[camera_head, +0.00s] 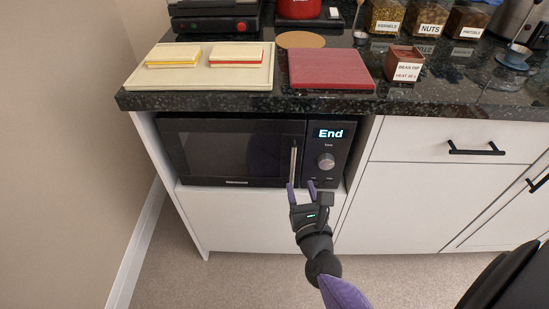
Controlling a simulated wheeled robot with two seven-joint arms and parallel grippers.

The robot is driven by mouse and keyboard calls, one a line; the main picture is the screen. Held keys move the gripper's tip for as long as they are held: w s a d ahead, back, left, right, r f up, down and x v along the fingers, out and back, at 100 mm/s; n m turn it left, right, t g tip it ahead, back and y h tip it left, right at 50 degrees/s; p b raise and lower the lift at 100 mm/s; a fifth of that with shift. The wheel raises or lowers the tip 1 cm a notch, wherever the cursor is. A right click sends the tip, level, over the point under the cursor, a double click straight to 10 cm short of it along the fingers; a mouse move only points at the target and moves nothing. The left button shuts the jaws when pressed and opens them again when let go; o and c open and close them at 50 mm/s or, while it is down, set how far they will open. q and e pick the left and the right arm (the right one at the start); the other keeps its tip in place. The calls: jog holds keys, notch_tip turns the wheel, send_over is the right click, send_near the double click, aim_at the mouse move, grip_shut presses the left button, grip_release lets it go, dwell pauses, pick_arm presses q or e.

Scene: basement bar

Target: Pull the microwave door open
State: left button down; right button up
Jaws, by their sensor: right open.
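The black microwave (235,152) sits in the open niche of the white cabinet under the dark counter. Its door looks closed. The silver vertical door handle (293,160) is at the door's right edge, left of the control panel, whose display (331,133) reads "End". My right gripper (301,187) is open, with its two purple fingers pointing up at the lower end of the handle. The fingertips appear close to the handle; whether they touch it or stand around it I cannot tell. My left gripper is not in view.
On the counter are a cream tray (200,80) with two sandwiches, a red board (331,69), a small dip box (404,64) and several jars. White drawers with black handles (476,148) are at right. The carpet (220,280) in front is clear.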

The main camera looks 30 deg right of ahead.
aim_at(294, 162)
jog(key=b+x, duration=0.2)
jog(key=x, duration=0.6)
jog(key=shift+w+d+f, duration=0.1)
jog(key=shift+d+f, duration=0.1)
jog(key=shift+d, duration=0.05)
jog(key=shift+w, duration=0.25)
jog(key=shift+w+d+r, duration=0.1)
jog(key=shift+c, duration=0.9)
jog(key=c, duration=0.5)
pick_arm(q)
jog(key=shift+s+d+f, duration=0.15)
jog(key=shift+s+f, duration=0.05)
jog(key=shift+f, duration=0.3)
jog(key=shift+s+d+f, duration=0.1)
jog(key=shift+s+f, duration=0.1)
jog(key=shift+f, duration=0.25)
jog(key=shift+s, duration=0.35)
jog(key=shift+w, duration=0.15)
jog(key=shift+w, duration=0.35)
